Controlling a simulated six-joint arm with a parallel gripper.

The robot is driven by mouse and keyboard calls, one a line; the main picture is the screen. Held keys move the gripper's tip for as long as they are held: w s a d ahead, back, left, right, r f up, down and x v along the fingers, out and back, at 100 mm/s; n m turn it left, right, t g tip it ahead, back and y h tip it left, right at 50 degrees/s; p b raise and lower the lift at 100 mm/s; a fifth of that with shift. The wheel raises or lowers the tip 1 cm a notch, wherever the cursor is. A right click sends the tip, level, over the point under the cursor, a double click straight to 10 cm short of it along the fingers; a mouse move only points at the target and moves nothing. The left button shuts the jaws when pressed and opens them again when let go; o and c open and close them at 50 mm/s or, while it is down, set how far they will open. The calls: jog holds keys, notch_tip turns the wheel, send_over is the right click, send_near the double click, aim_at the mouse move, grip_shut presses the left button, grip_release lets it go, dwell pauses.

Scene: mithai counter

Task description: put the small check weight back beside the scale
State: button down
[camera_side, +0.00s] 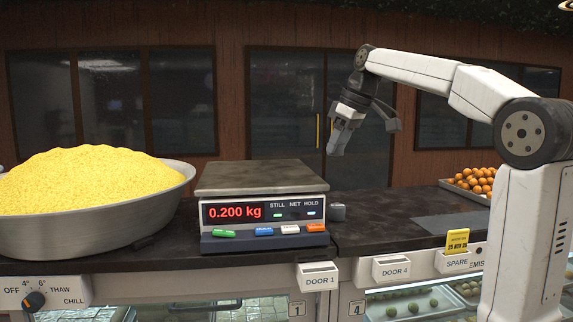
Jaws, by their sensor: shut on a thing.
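The scale (262,205) stands on the dark counter, its flat pan (262,177) bare. Its red display reads 0.200 kg, with lights showing under STILL and HOLD. My gripper (341,130) is raised above the counter, to the right of and higher than the pan. It is shut on a small grey piece, which looks like the small check weight (338,142); the fingers hide part of it and its outline is hard to make out. A short dark grey piece (337,212) sits against the scale's right side; I cannot tell if it is another weight.
A wide metal basin (95,228) heaped with yellow grains stands left of the scale. A tray of orange balls (473,183) is at the back right. A yellow card (457,241) stands at the front edge. The counter right of the scale is mostly clear, with a flat grey mat.

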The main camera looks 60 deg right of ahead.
jog(key=s+d+f+m+h, duration=0.15)
jog(key=d+f, duration=0.35)
jog(key=f, duration=0.5)
jog(key=m, duration=0.1)
send_over(346, 232)
jog(key=s, duration=0.1)
jog(key=shift+s+a+f, duration=0.15)
jog(key=shift+f, duration=2.5)
jog(key=shift+f, duration=0.15)
jog(key=shift+f, duration=1.85)
jog(key=shift+f, duration=0.1)
jog(key=shift+c, duration=1)
grip_release()
